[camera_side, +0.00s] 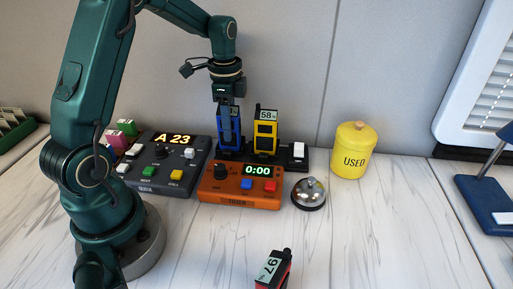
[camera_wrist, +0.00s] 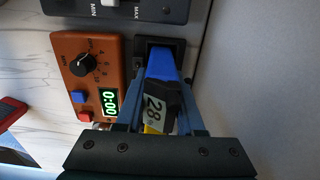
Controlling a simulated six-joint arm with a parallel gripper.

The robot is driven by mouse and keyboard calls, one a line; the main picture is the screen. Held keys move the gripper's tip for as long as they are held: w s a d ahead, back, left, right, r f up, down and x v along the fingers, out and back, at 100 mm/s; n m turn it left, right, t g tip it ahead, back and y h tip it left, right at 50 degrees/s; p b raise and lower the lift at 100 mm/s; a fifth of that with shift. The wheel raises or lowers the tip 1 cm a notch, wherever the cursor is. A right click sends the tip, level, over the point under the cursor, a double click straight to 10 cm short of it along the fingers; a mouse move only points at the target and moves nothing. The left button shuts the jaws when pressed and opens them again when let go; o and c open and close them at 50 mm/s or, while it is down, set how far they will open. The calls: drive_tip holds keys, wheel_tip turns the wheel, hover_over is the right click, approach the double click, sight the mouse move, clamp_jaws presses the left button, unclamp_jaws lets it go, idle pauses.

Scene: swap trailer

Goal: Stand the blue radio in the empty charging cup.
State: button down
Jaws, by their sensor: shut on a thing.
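The blue radio (camera_side: 236,128) stands upright at the left end of the black charger (camera_side: 291,163), with my gripper (camera_side: 229,112) shut around it from above. In the wrist view the blue radio (camera_wrist: 163,64), with a "28" label, is between the two fingers of my gripper (camera_wrist: 160,88). Its far end meets the black charging cup (camera_wrist: 173,43); I cannot tell how deep it sits. A yellow radio (camera_side: 265,132) labelled 58 stands in the cup beside it, to the right.
An orange timer box (camera_side: 240,190) stands in front of the charger, with a dark control box (camera_side: 170,160) to its left. A bell (camera_side: 309,194) and a yellow "USED" jar (camera_side: 354,150) stand to the right. A red-and-black radio (camera_side: 273,268) lies near the front edge.

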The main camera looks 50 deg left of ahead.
drive_tip(key=shift+f, duration=0.2)
drive_tip(key=c, duration=0.8)
unclamp_jaws()
drive_tip(key=shift+r, duration=0.1)
drive_tip(key=shift+r, duration=5.4)
